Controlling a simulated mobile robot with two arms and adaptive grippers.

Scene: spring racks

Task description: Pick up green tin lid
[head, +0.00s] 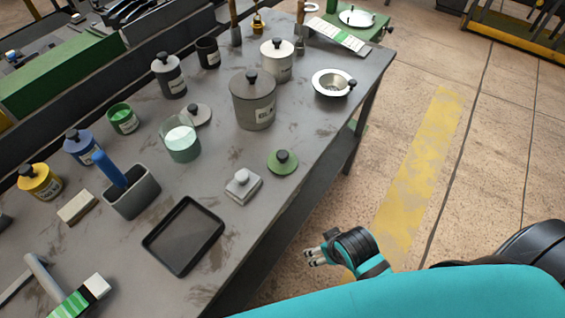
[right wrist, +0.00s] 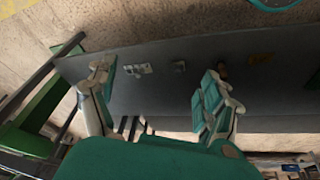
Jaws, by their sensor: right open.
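The green tin lid (head: 282,162), a flat green disc with a dark knob, lies on the grey workbench (head: 262,208) near its right edge. My right gripper (head: 308,256) is beside the bench's right edge, over the floor, below and right of the lid in the head view. It is open and empty. In the right wrist view its two fingers (right wrist: 158,92) are spread wide apart, with a dark bench surface beyond them. I cannot make out the lid in that view. My left gripper is not in view.
A white-grey lidded block (head: 243,186) sits left of the lid. A large grey canister (head: 253,100) stands behind it, and a black tray (head: 184,236) lies in front. Several tins stand farther left. The floor right of the bench is open.

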